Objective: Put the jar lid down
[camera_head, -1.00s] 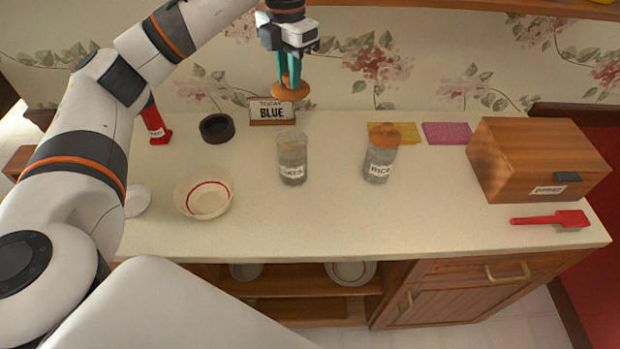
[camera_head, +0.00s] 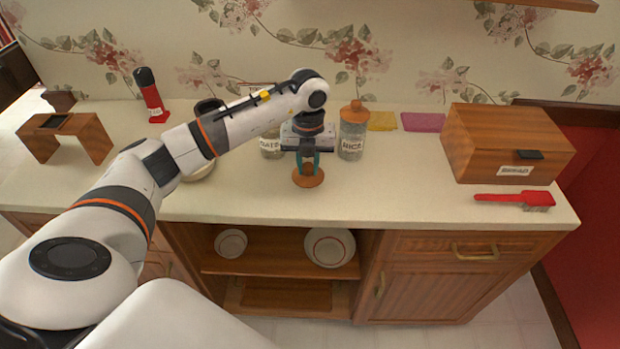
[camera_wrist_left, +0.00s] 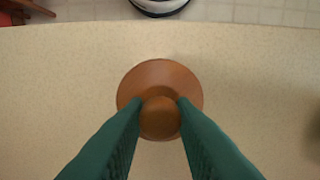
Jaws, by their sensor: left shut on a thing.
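The jar lid (camera_head: 308,179) is a round brown wooden disc with a knob, in front of the jars near the counter's front edge. My left gripper (camera_head: 308,167) is shut on its knob from above. In the left wrist view the green fingers (camera_wrist_left: 160,112) pinch the knob, and the lid (camera_wrist_left: 160,77) lies flat below them over the counter. I cannot tell whether the lid touches the counter. The open oats jar (camera_head: 270,147) stands behind and left of the gripper, partly hidden by my arm. My right gripper is not in view.
A rice jar (camera_head: 352,138) with its own wooden lid stands just behind and right. A wooden box (camera_head: 490,150) and a red-handled brush (camera_head: 515,199) are at the right. A bowl (camera_head: 198,172) is partly behind my arm. The front counter around the lid is clear.

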